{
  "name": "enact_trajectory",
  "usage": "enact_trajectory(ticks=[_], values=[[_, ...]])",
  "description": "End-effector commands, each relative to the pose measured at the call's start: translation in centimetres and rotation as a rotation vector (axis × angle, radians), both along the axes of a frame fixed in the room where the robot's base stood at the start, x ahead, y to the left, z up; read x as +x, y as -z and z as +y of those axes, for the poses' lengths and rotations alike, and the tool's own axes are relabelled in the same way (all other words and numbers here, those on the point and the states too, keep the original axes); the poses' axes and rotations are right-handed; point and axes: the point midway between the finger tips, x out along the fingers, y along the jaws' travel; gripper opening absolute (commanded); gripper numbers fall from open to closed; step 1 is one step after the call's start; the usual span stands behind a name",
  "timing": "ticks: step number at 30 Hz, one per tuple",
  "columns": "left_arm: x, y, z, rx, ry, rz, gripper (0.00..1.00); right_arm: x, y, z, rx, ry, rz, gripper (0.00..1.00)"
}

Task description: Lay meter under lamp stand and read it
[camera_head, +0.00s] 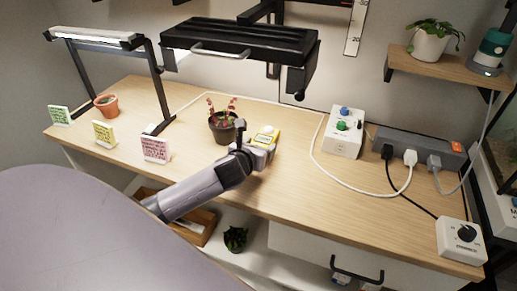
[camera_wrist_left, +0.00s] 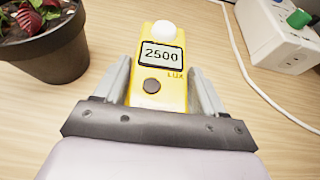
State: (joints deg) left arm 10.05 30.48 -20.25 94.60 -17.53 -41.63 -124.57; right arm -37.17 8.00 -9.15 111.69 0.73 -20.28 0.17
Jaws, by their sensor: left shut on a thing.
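The yellow light meter (camera_wrist_left: 164,86) lies between the two fingers of my left gripper (camera_wrist_left: 160,85) in the left wrist view. Its display reads 2500 above the word LUX, and a white dome sits at its far end. In the head view the meter (camera_head: 267,137) is at the bench top, just right of a dark plant pot. My left gripper (camera_head: 258,147) is shut on it. The black hanging lamp (camera_head: 240,40) is above and behind this spot. A second lamp stand (camera_head: 97,40) with a white light bar stands at the left. My right gripper is not in view.
The potted red plant (camera_head: 222,125) is close left of the meter. A white control box (camera_head: 343,134) with blue and green knobs, a grey power strip (camera_head: 417,149) and cables occupy the right. Three small cards, including a pink one (camera_head: 155,149), stand along the front left.

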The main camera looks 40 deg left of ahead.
Motion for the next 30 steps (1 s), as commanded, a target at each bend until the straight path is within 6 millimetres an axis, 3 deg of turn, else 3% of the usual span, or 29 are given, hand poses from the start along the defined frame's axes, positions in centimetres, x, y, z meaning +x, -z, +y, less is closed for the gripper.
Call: enact_trajectory(ticks=[11,12,13,14,24,30], values=[[0.1,0.5,0.0,0.001,0.0,-0.004,0.29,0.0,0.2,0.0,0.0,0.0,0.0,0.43],[0.0,0.5,0.0,0.0,0.0,-0.002,0.83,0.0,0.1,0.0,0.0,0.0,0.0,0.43],[0.0,0.5,0.0,0.0,0.0,-0.002,0.93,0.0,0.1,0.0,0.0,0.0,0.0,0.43],[0.0,0.5,0.0,0.0,0.0,-0.002,0.95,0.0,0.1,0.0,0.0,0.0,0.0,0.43],[0.1,0.0,0.0,0.001,0.0,-0.003,0.95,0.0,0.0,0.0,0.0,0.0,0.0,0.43],[-1.6,-0.5,-0.3,0.002,0.002,-0.002,0.95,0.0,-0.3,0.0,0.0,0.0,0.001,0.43]])
